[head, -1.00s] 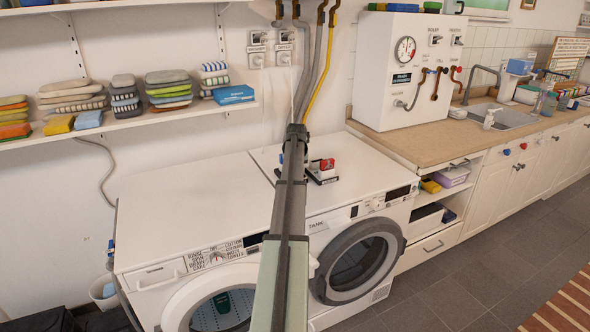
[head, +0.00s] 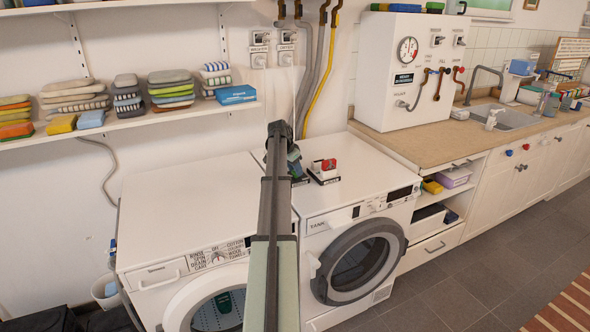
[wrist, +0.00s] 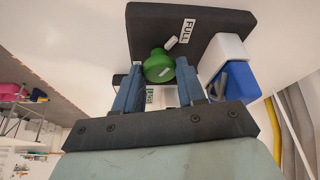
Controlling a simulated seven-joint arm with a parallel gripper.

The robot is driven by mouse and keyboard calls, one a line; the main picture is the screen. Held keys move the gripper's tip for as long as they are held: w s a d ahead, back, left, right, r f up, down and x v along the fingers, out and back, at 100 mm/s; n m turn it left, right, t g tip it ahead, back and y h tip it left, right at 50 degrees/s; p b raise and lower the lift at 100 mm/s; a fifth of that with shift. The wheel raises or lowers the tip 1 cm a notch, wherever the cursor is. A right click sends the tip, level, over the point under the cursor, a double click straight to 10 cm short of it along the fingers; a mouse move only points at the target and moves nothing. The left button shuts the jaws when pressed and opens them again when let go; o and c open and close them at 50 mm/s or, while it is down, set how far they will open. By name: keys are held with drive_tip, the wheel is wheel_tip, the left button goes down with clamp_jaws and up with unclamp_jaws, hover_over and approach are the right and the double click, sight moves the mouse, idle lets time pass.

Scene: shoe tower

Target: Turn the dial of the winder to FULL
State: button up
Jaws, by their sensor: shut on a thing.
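In the wrist view the winder's green dial (wrist: 158,66) sits between the two blue fingers of my gripper (wrist: 157,82), which is shut on it. The dial stands on a dark plate (wrist: 150,30) with a white FULL label (wrist: 187,31). A small white mark (wrist: 171,43) lies between the dial and that label, close to FULL. A second label (wrist: 149,96) shows partly between the fingers. In the head view my gripper (head: 293,163) is over the back of the white machine tops, and my arm hides the dial.
A white and blue block (wrist: 232,75) is beside the plate in the wrist view. A red and white device (head: 325,168) stands right of my gripper on the right machine (head: 365,180). Hoses (head: 318,70) run down the wall behind. A shelf (head: 150,118) holds folded cloths.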

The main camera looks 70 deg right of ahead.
drive_tip(key=m, duration=0.2)
drive_tip(key=m+g+y, duration=0.1)
drive_tip(key=m, duration=0.2)
drive_tip(key=shift+w+d+m+g+y, duration=0.25)
drive_tip(key=shift+m+g+y, duration=0.05)
drive_tip(key=shift+g, duration=0.1)
drive_tip(key=m+y, duration=0.1)
drive_tip(key=m, duration=0.1)
drive_tip(key=m+y, duration=0.1)
drive_tip(key=m, duration=0.2)
drive_tip(key=shift+d+m, duration=0.1)
drive_tip(key=shift+m, duration=0.2)
drive_tip(key=o, duration=1)
drive_tip(key=shift+o, duration=0.2)
drive_tip(key=shift+r, duration=0.1)
drive_tip(key=v, duration=1.3)
drive_tip(key=shift+w, duration=0.45)
